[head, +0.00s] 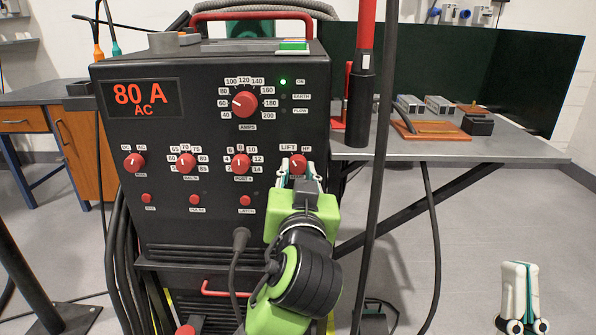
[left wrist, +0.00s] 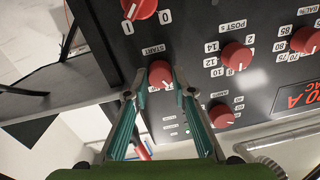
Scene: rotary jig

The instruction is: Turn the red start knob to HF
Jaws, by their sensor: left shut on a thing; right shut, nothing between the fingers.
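The red start knob (head: 298,162) is at the right of the welder's front panel, below the LIFT and HF labels. It also shows in the left wrist view (left wrist: 160,73), beside its START label. My left gripper (head: 298,173) is shut on the knob, with one finger on each side. The left wrist view shows its fingertips (left wrist: 161,84) flanking the knob. The knob's pointer is small, and I cannot tell exactly which label it faces. My right gripper (head: 522,270) is shut and empty, low at the far right, away from the panel.
Other red knobs sit close by, such as the POST S knob (head: 240,163) and the larger AMPS knob (head: 244,104). The display (head: 140,95) reads 80 A AC. A dark upright pole (head: 377,200) stands right of the welder. A grey workbench (head: 510,145) is behind.

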